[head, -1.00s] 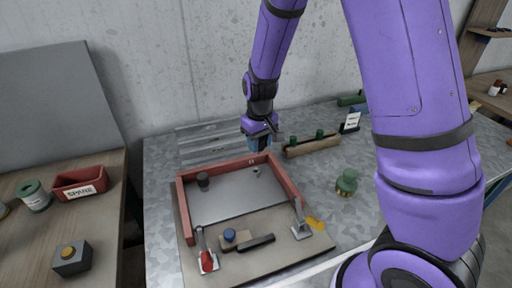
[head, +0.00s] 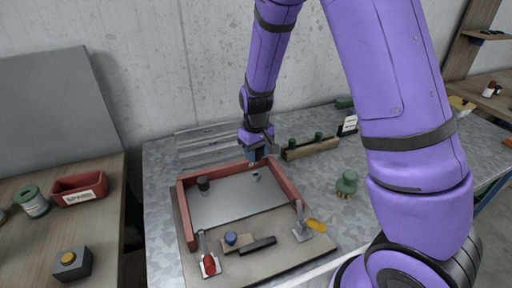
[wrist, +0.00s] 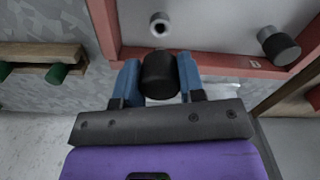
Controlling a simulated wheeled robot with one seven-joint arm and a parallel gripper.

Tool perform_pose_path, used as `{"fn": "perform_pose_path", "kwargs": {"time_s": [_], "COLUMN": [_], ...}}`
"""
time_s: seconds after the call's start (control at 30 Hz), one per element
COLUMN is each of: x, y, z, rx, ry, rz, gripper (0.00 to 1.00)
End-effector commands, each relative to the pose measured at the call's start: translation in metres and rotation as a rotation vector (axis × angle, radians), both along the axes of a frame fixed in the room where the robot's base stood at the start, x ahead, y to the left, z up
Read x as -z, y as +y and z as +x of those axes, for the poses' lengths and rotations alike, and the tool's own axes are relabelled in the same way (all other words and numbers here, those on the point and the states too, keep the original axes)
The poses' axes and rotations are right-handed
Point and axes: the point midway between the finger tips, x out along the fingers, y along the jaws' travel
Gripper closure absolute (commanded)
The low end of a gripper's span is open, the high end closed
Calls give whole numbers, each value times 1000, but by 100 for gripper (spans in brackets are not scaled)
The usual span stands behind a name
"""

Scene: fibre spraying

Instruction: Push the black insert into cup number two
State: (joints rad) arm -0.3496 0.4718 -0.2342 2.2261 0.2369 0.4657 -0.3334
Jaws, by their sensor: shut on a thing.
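My gripper (wrist: 160,82) has blue fingers shut on a black cylindrical insert (wrist: 160,72). In the head view my gripper (head: 260,155) is over the far wall of the red-walled tray (head: 288,183); the insert cannot be made out there. An empty small grey cup (wrist: 159,24) stands on the tray floor, ahead of the held insert and apart from it; it also shows in the head view (head: 256,176). A second cup holds a black insert (wrist: 284,48), also seen at the tray's far left in the head view (head: 203,183). Cup numbers are not readable.
At the tray's front are a red-tipped clamp (head: 209,265), another clamp (head: 301,228), a blue knob (head: 230,238) and a black bar (head: 258,245). A wooden rack (head: 310,149) with green pegs and a green knobbed object (head: 346,184) stand to the right.

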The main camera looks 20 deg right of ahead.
Motion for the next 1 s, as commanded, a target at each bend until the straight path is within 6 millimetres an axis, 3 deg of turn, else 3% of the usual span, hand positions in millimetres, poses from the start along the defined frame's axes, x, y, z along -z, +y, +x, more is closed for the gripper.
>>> {"fn": "perform_pose_path", "kwargs": {"time_s": [0.4,1.0], "x": [27,30], "y": [0,0], "z": [0,0], "rx": [-1,-1], "ry": [0,0], "rz": [0,0], "gripper": [87,87]}}
